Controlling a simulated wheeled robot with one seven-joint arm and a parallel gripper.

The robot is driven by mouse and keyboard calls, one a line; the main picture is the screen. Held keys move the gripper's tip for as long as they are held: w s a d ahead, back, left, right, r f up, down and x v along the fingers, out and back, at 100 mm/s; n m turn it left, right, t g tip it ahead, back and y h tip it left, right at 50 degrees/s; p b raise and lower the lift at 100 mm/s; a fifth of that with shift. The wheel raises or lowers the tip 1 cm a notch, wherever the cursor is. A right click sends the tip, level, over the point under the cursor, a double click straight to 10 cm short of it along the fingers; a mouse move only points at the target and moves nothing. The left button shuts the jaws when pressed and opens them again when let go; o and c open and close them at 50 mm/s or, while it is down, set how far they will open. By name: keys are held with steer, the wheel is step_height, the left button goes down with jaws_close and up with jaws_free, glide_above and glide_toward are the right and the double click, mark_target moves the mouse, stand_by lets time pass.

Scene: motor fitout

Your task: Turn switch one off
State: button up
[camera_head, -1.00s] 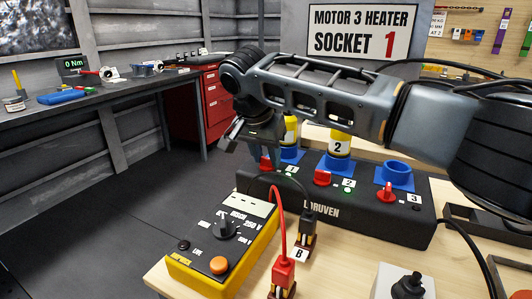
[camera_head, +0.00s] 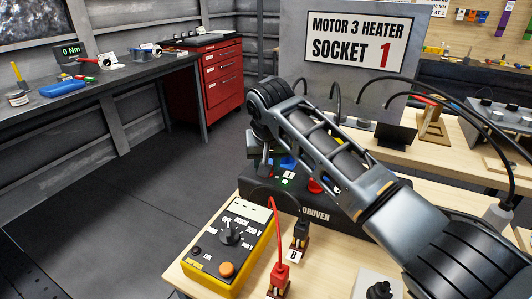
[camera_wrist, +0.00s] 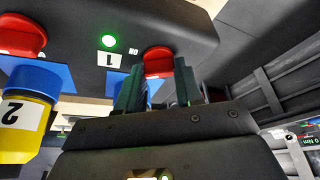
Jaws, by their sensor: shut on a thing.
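The black switch box (camera_head: 315,213) stands on the wooden bench. In the wrist view, which sees the box upside down, a red switch knob (camera_wrist: 158,60) sits beside the label 1 (camera_wrist: 113,61). A green light (camera_wrist: 108,40) is lit near this label, with ON printed by it. My gripper (camera_wrist: 158,88) is shut on this knob, with one finger on each side. In the head view my gripper (camera_head: 260,160) is at the box's left end, and the knob is hidden there. A second red knob (camera_head: 314,186) shows beside my arm, which covers the box's right part.
A yellow meter (camera_head: 228,240) lies left of the box. A red plug (camera_head: 280,278) and a black plug (camera_head: 300,235) stand beside it. A yellow plug marked 2 (camera_wrist: 27,112) is close to my gripper. A sign (camera_head: 358,42) reads Motor 3 Heater Socket 1.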

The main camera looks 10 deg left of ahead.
steer(key=n+y, duration=0.1)
steer(key=n, duration=0.1)
steer(key=n+g+p, duration=0.1)
steer(key=n, duration=0.2)
steer(key=shift+d+n+y+p, duration=0.15)
steer(key=shift+n+y+p, duration=0.15)
steer(key=shift+y, duration=0.1)
steer(key=n+g, duration=0.1)
steer(key=n, duration=0.2)
steer(key=shift+w+d+f+y+b, duration=0.1)
steer(key=shift+w+y+b, duration=0.05)
steer(key=shift+y+b, duration=0.2)
steer(key=shift+n+g+y+b, duration=0.35)
steer(key=shift+n+g+b, duration=0.05)
steer(key=shift+n, duration=1)
steer(key=o, duration=1)
steer(key=shift+o, duration=0.2)
steer(key=shift+r, duration=0.2)
